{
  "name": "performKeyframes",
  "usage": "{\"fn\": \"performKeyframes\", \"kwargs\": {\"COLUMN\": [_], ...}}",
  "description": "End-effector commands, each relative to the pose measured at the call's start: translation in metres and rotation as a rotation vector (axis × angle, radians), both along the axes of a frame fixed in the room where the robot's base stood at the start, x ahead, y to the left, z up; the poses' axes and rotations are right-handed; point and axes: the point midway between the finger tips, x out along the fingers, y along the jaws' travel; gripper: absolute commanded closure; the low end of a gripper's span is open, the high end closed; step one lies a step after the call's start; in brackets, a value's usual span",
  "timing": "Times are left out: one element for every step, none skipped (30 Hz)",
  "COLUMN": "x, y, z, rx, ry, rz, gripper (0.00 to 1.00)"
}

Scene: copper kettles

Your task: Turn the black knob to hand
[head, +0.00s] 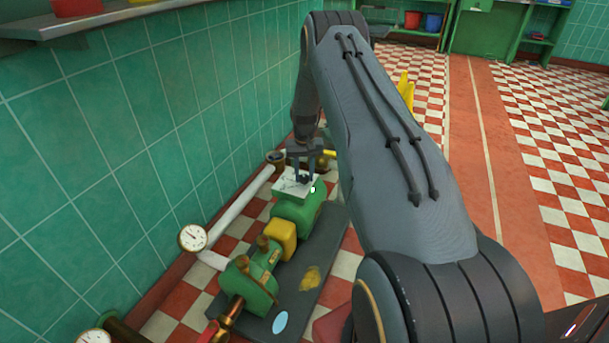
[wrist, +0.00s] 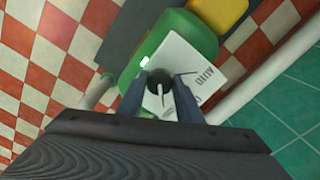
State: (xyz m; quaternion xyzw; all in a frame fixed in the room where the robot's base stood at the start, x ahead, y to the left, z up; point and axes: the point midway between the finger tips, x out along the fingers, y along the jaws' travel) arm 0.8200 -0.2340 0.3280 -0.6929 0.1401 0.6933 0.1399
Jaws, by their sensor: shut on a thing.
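The black knob (wrist: 158,80) stands on a white plate (wrist: 192,57) on top of a green motor housing (head: 298,213). A pale pointer line shows on the knob, towards the bottom of the wrist view. The word AUTO is printed on the plate to the right of the knob; other marks are too small to read. My gripper (wrist: 163,77) is shut on the knob, one finger on each side. In the head view my gripper (head: 303,168) reaches down onto the plate and mostly hides the knob. A small lit green-white lamp (wrist: 144,61) sits beside the plate.
A yellow coupling (head: 280,240) and green pump (head: 250,285) stand in line with the motor on a dark base (head: 325,262). White pipe (head: 235,212) and a gauge (head: 193,237) run along the green tiled wall at left. Checkered floor lies open to the right.

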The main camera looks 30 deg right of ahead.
Motion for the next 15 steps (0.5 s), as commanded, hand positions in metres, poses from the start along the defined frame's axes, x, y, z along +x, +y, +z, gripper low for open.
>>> {"fn": "performKeyframes", "kwargs": {"x": [0.0009, 0.0009, 0.0009, 0.0009, 0.0009, 0.0009, 0.0009, 0.0009, 0.0009, 0.0009, 0.0009, 0.0008, 0.0007, 0.0006, 0.0006], "y": [-0.0002, -0.0002, -0.0002, -0.0002, -0.0002, -0.0002, -0.0002, -0.0002, -0.0002, -0.0002, -0.0002, -0.0001, -0.0002, -0.0001, -0.0001], "z": [0.0008, 0.0008, 0.0008, 0.0008, 0.0008, 0.0008, 0.0008, 0.0008, 0.0008, 0.0008, 0.0008, 0.0008, 0.0007, 0.0006, 0.0005], "rx": [0.0, 0.0, 0.0, 0.0, 0.0, 0.0, 0.0, 0.0, 0.0, 0.0, 0.0, 0.0, 0.0, 0.0, 0.001], "ry": [-0.002, -0.002, -0.002, -0.002, -0.002, -0.002, -0.002, -0.002, -0.002, -0.002, -0.002, -0.002, -0.002, -0.002, -0.001], "rz": [-0.003, -0.003, -0.003, -0.003, -0.003, -0.003, -0.003, -0.003, -0.003, -0.003, -0.003, -0.002, -0.002, -0.002, -0.002], "gripper": [0.91, 0.91, 0.91, 0.91, 0.91, 0.91, 0.91, 0.91, 0.91, 0.63, 0.58, 0.52, 0.5, 0.5, 0.5]}}
